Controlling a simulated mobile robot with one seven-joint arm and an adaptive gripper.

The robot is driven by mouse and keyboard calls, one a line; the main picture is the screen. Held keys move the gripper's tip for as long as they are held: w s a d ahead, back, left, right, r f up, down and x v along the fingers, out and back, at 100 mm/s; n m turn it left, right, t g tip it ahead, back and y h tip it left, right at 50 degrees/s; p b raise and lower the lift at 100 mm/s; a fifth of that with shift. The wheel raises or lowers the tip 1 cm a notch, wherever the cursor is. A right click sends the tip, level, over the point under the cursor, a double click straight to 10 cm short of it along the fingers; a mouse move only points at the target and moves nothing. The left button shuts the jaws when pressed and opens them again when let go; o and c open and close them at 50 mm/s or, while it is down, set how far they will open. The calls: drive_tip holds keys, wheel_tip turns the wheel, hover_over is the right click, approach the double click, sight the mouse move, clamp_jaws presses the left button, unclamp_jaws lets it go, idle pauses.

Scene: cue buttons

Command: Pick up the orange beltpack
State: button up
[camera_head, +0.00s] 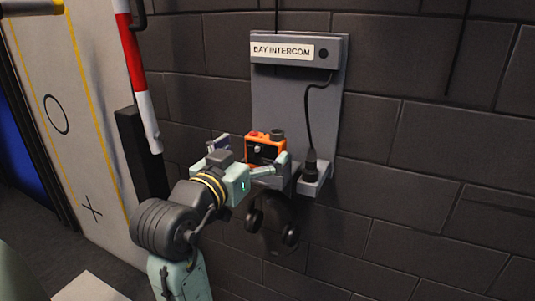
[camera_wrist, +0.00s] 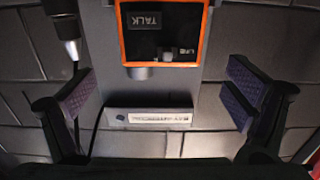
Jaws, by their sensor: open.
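The orange beltpack (camera_head: 265,149) sits upright on a small grey ledge of the wall panel, with a red knob and a dark knob on top. In the wrist view the beltpack (camera_wrist: 163,35) shows its dark face with TALK and LINE labels inside an orange rim; its upper part is cut off by the frame edge. My gripper (camera_head: 251,154) is open in front of the beltpack, with one finger out to each side. In the wrist view my gripper (camera_wrist: 160,95) has its pads wide apart, and nothing is between them in contact.
The grey panel (camera_head: 273,98) carries a BAY INTERCOM header (camera_head: 300,50). A black plug (camera_head: 311,163) with a cable stands on a ledge right of the beltpack. A dark headset (camera_head: 272,225) hangs below. A red and white pole (camera_head: 136,75) is at left. The wall at right is clear.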

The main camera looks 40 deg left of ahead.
sight(262, 144)
drive_tip(key=shift+f+p+x, duration=0.15)
drive_tip(key=shift+p+x, duration=0.25)
drive_tip(key=shift+x, duration=1.15)
drive_tip(key=shift+f+p+x, duration=0.1)
drive_tip(key=shift+p+x, duration=0.3)
drive_tip(key=shift+x, duration=1.15)
drive_tip(key=shift+c, duration=0.3)
drive_tip(key=c, duration=1.3)
drive_tip(key=shift+c, duration=0.6)
drive_tip(key=shift+r, duration=0.1)
